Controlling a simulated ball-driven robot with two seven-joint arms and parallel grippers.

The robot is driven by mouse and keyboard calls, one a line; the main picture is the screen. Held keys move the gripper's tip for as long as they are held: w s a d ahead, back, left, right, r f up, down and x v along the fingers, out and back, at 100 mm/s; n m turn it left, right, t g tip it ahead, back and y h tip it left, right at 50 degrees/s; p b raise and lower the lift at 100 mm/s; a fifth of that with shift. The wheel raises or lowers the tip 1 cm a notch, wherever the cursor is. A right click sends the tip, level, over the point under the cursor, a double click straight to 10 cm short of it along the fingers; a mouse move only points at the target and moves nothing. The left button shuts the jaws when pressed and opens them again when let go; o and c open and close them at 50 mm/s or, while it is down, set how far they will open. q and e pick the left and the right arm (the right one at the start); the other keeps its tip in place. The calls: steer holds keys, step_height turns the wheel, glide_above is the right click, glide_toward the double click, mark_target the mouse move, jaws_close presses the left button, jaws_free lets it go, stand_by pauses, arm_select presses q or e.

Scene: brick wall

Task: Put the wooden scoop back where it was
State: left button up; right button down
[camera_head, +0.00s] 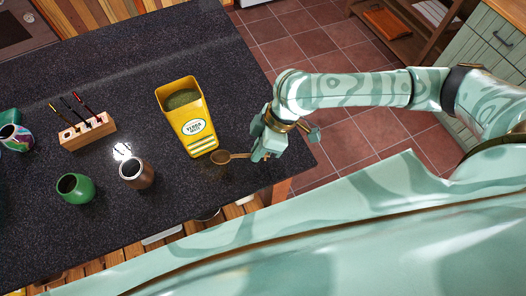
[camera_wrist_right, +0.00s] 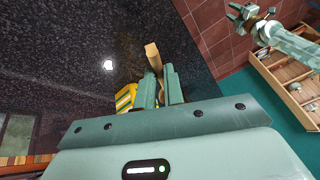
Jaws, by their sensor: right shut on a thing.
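The wooden scoop (camera_head: 221,157) is at the right part of the dark counter, its bowl beside the lower right corner of the yellow yerba container (camera_head: 190,117). Its handle runs right to my right gripper (camera_head: 262,153), which is shut on it. In the right wrist view the scoop (camera_wrist_right: 152,52) sticks out past the fingers of my right gripper (camera_wrist_right: 160,84). The container stands open with green contents, and part of it shows behind the fingers. I cannot tell whether the scoop touches the counter. My left gripper does not show in the head view.
A brown cup (camera_head: 137,174), a green gourd cup (camera_head: 76,188) and a wooden holder (camera_head: 88,131) with several thin straws stand left of the container. A patterned cup (camera_head: 16,138) is at the far left. The counter's right edge is close to my right gripper.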

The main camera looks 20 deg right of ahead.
steer(key=shift+w+d+f, duration=0.3)
steer(key=shift+w+f, duration=0.05)
steer(key=shift+f, duration=0.25)
steer(key=shift+w+d+f, duration=0.3)
steer(key=shift+f, duration=0.25)
steer(key=f, duration=0.1)
steer(key=f+b, duration=0.1)
steer(key=f, duration=0.1)
steer(key=shift+w+d+f, duration=0.2)
steer(key=shift+d+f, duration=0.1)
steer(key=shift+f, duration=0.1)
steer(key=c, duration=1.5)
jaws_free()
steer(key=p+v, duration=0.1)
steer(key=v, duration=1.1)
steer(key=shift+p, duration=0.35)
steer(key=shift+a+r, duration=0.1)
